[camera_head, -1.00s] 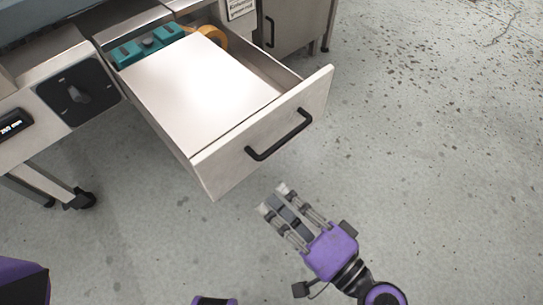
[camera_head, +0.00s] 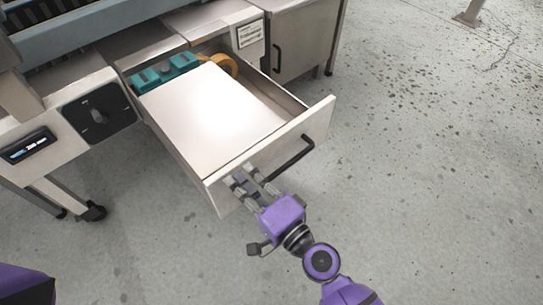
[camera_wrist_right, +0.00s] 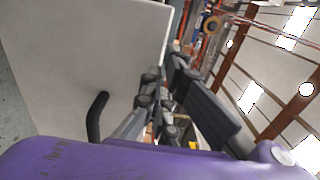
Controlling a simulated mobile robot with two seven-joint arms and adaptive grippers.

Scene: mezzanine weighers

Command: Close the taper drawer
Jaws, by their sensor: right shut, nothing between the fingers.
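The taper drawer (camera_head: 318,118) is pulled out from the steel bench, with a pale flat panel inside. A teal item and an orange ring lie at its back. Its front has a black bar handle (camera_head: 293,157). My right gripper (camera_head: 235,178) is shut and empty, at the left part of the drawer front, left of the handle. Whether it touches the front is unclear. In the right wrist view the drawer front (camera_wrist_right: 95,50) and handle (camera_wrist_right: 96,118) are close to the left of the fingers (camera_wrist_right: 170,85). My left gripper is not in view.
A black rotary knob panel (camera_head: 98,112) and a small display (camera_head: 27,145) are on the bench left of the drawer. A closed cabinet (camera_head: 305,45) with a black handle stands right of it. The floor in front and to the right is clear.

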